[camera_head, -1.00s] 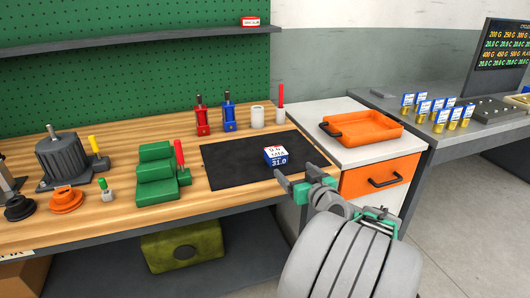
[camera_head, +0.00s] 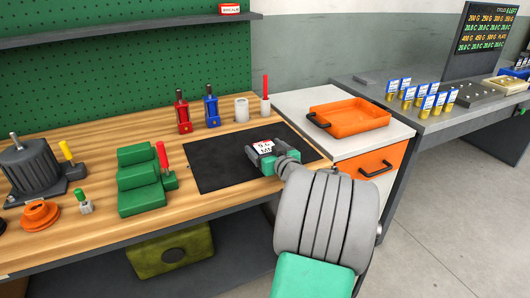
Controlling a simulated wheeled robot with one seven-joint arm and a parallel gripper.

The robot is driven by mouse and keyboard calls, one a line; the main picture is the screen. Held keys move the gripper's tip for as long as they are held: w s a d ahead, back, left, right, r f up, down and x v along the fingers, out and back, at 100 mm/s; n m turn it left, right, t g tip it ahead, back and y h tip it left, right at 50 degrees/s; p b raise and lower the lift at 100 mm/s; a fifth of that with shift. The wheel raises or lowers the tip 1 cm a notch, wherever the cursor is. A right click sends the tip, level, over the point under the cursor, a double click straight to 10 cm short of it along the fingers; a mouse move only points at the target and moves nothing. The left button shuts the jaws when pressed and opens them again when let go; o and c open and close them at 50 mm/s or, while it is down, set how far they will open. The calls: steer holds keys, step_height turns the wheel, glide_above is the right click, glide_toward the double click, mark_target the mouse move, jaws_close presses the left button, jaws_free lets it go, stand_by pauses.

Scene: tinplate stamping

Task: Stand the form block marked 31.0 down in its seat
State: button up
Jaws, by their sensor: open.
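The form block (camera_head: 264,146) sits on the black mat (camera_head: 212,172) on the wooden bench. Its white top with red and dark print shows; its blue front, where 31.0 was readable earlier, is now mostly hidden behind my gripper. My gripper (camera_head: 265,157) is open, low over the mat, with its fingers at the near side of the block. I cannot tell whether the fingers touch it or straddle it. I cannot make out for sure which place is the block's seat.
An orange tray (camera_head: 352,119) stands on the white cabinet to the right. Red (camera_head: 182,112) and blue (camera_head: 211,106) tools, a white cylinder (camera_head: 241,109) and a red-handled piece (camera_head: 265,94) stand behind the mat. Green steps (camera_head: 140,183) are at left. A grey plate with holes (camera_head: 484,95) lies far right.

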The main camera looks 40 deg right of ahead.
steer(key=shift+s, duration=0.1)
steer(key=c, duration=1.7)
steer(key=shift+r, duration=0.1)
jaws_close()
